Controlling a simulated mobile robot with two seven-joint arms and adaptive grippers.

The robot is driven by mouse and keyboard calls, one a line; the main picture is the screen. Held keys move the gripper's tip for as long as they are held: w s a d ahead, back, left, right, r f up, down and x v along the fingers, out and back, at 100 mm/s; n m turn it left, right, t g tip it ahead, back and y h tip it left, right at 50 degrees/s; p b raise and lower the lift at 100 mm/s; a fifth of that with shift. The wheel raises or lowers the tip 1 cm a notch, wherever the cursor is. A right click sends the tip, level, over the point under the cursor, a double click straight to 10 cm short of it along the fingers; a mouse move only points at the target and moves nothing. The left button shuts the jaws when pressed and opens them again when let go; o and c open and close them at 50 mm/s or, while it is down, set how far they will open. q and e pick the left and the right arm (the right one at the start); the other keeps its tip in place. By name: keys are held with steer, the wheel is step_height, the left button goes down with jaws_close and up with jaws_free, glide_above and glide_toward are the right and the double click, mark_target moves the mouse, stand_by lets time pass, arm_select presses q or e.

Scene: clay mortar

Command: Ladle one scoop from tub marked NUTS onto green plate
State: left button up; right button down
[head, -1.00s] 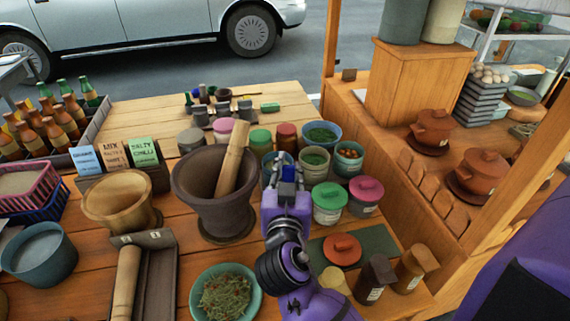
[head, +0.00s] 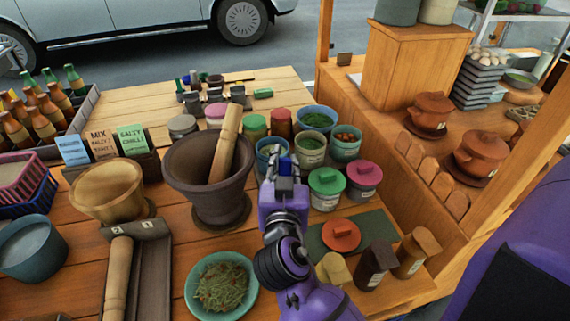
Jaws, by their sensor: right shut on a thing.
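My right gripper (head: 283,163) is at the near side of a blue-teal tub (head: 264,158), in front of the row of tubs. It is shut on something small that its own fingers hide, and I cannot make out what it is. No ladle shows clearly. An open teal tub with brown-orange pieces (head: 345,149) stands behind and to the right; its label is too small to read, so I cannot confirm NUTS. The green plate (head: 249,300) lies at the front, left of my right forearm, with a heap of green-brown shreds on it. My left gripper is out of view.
A mortar with a wooden pestle (head: 207,178) stands left of the gripper. Green-lidded (head: 327,188) and pink-lidded (head: 363,179) tubs stand close on its right. Tubs with green contents (head: 311,150) are behind.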

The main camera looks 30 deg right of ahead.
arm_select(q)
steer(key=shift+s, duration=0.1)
arm_select(e)
step_height(320, 180, up, 8)
steer(key=p, duration=0.5)
steer(key=shift+r, duration=0.1)
steer(key=shift+r+p, duration=0.6)
steer(key=shift+r, duration=0.05)
steer(key=shift+f, duration=0.1)
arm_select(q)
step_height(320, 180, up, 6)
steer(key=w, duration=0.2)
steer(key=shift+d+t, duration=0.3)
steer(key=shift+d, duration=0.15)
